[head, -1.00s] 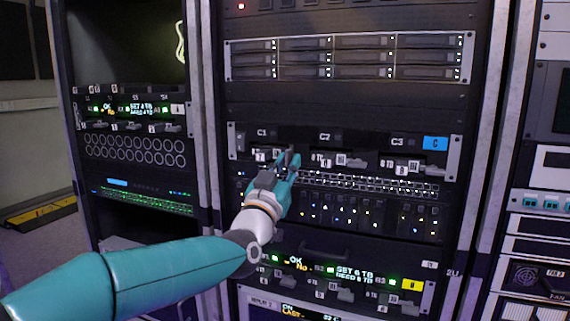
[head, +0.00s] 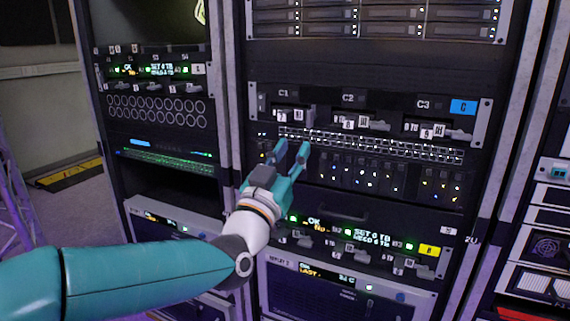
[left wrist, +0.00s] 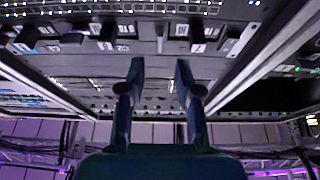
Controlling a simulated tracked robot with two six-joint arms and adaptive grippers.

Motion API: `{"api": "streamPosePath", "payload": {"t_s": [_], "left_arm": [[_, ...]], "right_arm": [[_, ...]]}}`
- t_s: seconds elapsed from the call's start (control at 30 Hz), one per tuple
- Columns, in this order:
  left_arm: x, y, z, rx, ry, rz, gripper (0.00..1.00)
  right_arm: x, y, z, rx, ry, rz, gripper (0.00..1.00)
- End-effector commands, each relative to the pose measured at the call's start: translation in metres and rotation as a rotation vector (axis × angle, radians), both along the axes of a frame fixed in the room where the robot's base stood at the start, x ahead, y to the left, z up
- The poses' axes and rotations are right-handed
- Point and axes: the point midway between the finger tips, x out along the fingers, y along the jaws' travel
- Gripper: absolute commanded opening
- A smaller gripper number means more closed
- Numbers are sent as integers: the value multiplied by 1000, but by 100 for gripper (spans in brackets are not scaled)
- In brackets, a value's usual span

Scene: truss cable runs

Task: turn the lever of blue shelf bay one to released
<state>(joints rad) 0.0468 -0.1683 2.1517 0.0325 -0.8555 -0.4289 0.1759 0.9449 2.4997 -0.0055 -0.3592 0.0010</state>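The blue shelf (head: 383,101) is the dark rack panel with a blue C tag (head: 463,107) at its right end. Its bays are marked C1, C2 and C3, from left to right. Bay one's lever (head: 311,118) is small and dark, beside pale label blocks under the C1 mark. Its exact angle is hard to tell. My left gripper (head: 292,150) is open and empty, its fingertips a little below that lever, in front of the lit port strip. In the left wrist view its two fingers (left wrist: 160,72) stand apart with nothing between them. My right gripper is not in view.
Bay two's lever (head: 377,125) and bay three's lever (head: 459,134) stick out to the right on the same shelf. Below is a yellow-tagged shelf (head: 429,251) with similar levers. A rack post (head: 232,100) stands left of the shelf. Open space lies before the rack.

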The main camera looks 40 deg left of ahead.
Motion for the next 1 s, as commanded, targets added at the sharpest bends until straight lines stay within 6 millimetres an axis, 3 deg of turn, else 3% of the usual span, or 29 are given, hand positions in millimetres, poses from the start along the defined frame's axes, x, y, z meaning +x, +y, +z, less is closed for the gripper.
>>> {"api": "streamPosePath", "payload": {"t_s": [0.23,0.8,0.93,1.0], "left_arm": [[-24,-6,-11,0,1,0,34],[-26,-5,-13,0,4,1,34],[-13,-7,-31,-2,45,-4,34],[2,-11,-53,-5,93,-14,34]], "right_arm": [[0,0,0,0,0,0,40],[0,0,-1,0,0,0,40],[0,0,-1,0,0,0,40],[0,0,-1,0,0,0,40]]}}
